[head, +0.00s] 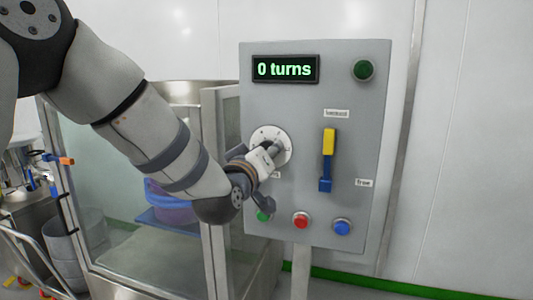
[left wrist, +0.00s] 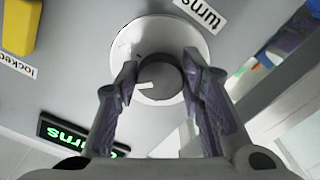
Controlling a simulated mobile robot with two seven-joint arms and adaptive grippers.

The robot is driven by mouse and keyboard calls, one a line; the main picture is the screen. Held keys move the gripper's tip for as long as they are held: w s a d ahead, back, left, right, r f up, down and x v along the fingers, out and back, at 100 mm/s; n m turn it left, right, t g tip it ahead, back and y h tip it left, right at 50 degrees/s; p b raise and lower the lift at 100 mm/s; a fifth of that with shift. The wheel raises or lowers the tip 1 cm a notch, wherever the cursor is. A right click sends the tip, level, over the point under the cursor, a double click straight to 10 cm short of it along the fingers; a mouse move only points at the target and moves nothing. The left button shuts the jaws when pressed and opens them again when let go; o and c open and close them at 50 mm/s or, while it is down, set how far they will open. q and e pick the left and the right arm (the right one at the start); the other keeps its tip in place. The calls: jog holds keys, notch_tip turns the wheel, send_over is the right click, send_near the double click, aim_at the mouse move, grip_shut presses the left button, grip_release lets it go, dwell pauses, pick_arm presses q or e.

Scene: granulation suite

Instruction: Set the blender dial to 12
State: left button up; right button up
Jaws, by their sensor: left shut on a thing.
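The blender dial has a round white scale plate (head: 268,134) on the grey control panel (head: 310,185). Its dark knob (left wrist: 160,82) with a white pointer mark shows in the left wrist view. In the head view my gripper covers most of the knob. My left gripper (head: 272,152) is shut on the knob, with one finger on each side; its fingers also show in the left wrist view (left wrist: 160,78). The display (head: 285,69) above reads "0 turns". My right gripper is not in view.
A yellow and blue lever (head: 328,158) sits right of the dial, its yellow end up by a label. Green, red (head: 300,220) and blue (head: 342,227) buttons line the panel bottom. A green button (head: 362,70) is top right. A glazed enclosure (head: 125,205) stands left.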

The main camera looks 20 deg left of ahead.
pick_arm(q)
jog(key=shift+a+m, duration=0.1)
jog(key=shift+m, duration=4.1)
jog(key=o, duration=1.1)
jog(key=shift+o, duration=0.2)
jog(key=s, duration=1.2)
jog(key=shift+a, duration=0.2)
